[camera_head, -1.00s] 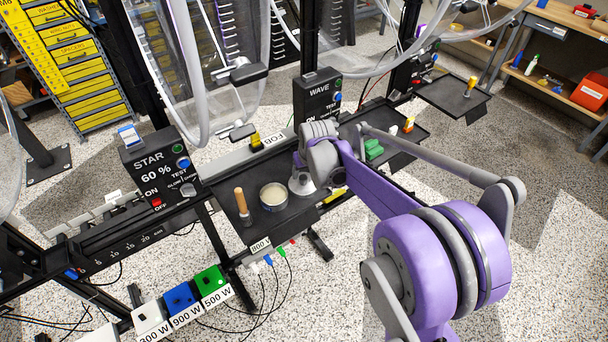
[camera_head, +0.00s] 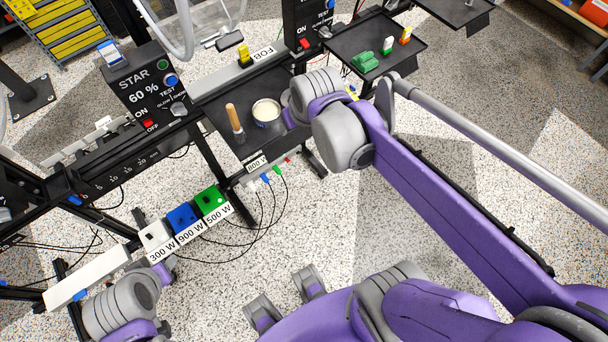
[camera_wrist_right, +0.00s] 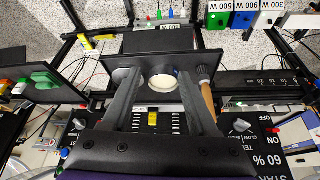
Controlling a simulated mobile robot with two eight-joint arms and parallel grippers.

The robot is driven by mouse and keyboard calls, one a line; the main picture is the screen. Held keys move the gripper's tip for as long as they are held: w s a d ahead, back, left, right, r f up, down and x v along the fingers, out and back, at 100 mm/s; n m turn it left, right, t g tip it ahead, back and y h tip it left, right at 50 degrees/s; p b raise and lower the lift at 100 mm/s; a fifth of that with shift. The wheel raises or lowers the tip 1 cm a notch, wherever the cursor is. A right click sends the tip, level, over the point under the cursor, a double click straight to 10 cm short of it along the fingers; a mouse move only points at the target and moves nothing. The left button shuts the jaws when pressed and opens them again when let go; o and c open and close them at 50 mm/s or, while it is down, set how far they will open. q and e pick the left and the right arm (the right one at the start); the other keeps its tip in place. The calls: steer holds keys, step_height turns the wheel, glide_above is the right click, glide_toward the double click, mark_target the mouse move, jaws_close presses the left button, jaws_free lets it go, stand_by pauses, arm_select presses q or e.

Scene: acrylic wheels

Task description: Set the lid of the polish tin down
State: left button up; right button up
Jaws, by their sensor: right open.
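The open polish tin (camera_head: 266,112), round with a pale cream top, stands on a black tray (camera_head: 255,90). It also shows in the right wrist view (camera_wrist_right: 163,82). A round grey disc that looks like the lid (camera_wrist_right: 121,75) lies on the tray to the tin's left in the right wrist view, partly behind a finger. In the head view my right wrist hides that spot. My right gripper (camera_wrist_right: 161,73) is open, its fingers either side of the tin in the wrist view, with nothing held between them. My left gripper is not seen; only a left arm joint shows at lower left.
A wooden-handled brush (camera_head: 234,118) stands left of the tin on the tray. A STAR control box (camera_head: 143,88) and a WAVE control box (camera_head: 305,22) flank the tray. Another tray (camera_head: 375,45) holds green, white and orange pieces. Coloured power boxes (camera_head: 183,217) sit below.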

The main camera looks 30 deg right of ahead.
steer(key=s+a+f, duration=0.2)
steer(key=s, duration=0.3)
steer(key=s+a+f+n, duration=0.1)
steer(key=s+a+f, duration=0.2)
steer(key=s, duration=0.3)
steer(key=shift+s+f+y, duration=0.15)
steer(key=shift+f+y, duration=0.15)
steer(key=shift+f, duration=0.05)
steer(key=shift+d, duration=0.1)
